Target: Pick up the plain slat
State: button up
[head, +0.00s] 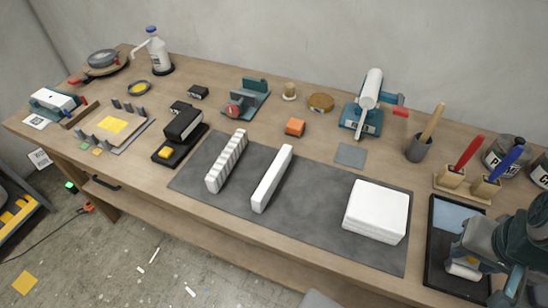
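The plain slat (272,179) is a long, smooth white bar. It lies on the dark grey mat (310,215), slanting away from me. A ribbed white slat (227,161) lies to its left, roughly parallel and apart from it. Part of my arm (515,240) shows at the lower right edge, over the black tray, far from the plain slat. I cannot make out my gripper's fingers. Nothing covers the plain slat.
A stack of white slabs (377,210) stands on the mat's right part. A black tray (434,262) is right of it. The mat is bare between the plain slat and the stack.

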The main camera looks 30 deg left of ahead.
aim_at(263, 194)
jog(key=u, duration=1.7)
